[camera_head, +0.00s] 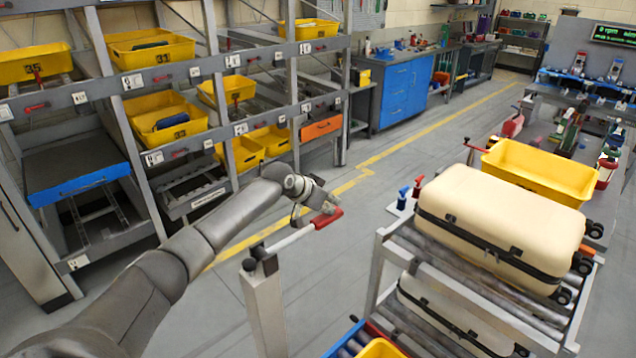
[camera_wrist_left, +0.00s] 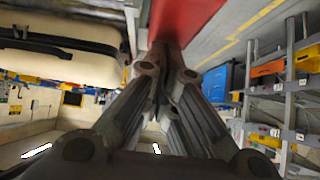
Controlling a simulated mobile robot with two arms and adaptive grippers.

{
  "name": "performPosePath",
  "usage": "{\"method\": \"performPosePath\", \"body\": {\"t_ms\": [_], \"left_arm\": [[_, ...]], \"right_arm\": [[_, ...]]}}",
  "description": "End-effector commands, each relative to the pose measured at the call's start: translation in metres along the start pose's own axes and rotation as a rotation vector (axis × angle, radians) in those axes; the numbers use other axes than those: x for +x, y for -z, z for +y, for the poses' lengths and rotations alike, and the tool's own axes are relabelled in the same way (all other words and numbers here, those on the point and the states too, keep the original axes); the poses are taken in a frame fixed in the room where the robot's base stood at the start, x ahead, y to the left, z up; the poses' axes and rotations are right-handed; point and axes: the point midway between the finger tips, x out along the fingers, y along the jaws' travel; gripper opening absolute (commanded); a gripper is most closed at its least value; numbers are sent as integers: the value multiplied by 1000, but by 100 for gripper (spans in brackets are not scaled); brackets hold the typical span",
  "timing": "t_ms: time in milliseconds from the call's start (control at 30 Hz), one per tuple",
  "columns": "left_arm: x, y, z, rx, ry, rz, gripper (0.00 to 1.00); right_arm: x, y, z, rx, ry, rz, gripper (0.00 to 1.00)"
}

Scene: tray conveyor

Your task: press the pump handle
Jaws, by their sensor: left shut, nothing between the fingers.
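The pump handle is a light metal bar with a red grip (camera_head: 326,219), reaching out from the top of a grey post (camera_head: 265,305). In the head view my left gripper (camera_head: 327,207) is right at the red grip, its fingers shut and empty. In the left wrist view the red grip (camera_wrist_left: 185,18) shows large just beyond the closed fingertips (camera_wrist_left: 160,58). The fingertips look in contact with it or very close; I cannot tell which. The handle slopes slightly, with the red end higher in the picture than the post. My right gripper is not in view.
A roller conveyor (camera_head: 480,285) with a cream suitcase (camera_head: 505,220) and a yellow bin (camera_head: 540,172) stands to the right. A rack (camera_head: 108,85) with yellow bins stands on the left. The floor (camera_head: 390,155) beyond the handle is clear.

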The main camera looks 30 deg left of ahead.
Motion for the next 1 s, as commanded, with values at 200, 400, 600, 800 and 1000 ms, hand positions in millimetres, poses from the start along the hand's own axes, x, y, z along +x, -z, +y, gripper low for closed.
{"method": "performPosePath", "body": {"t_ms": [200,400,600,800,1000], "left_arm": [[-32,4,-2,3,4,-7,0],[-62,16,-2,1,4,-5,0],[-77,22,-2,-1,3,-4,0],[-78,23,-2,-1,3,-4,0],[-78,23,-1,-1,3,-3,0]], "right_arm": [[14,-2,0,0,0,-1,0],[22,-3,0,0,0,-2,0],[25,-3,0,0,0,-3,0],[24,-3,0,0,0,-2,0],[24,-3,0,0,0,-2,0]]}}
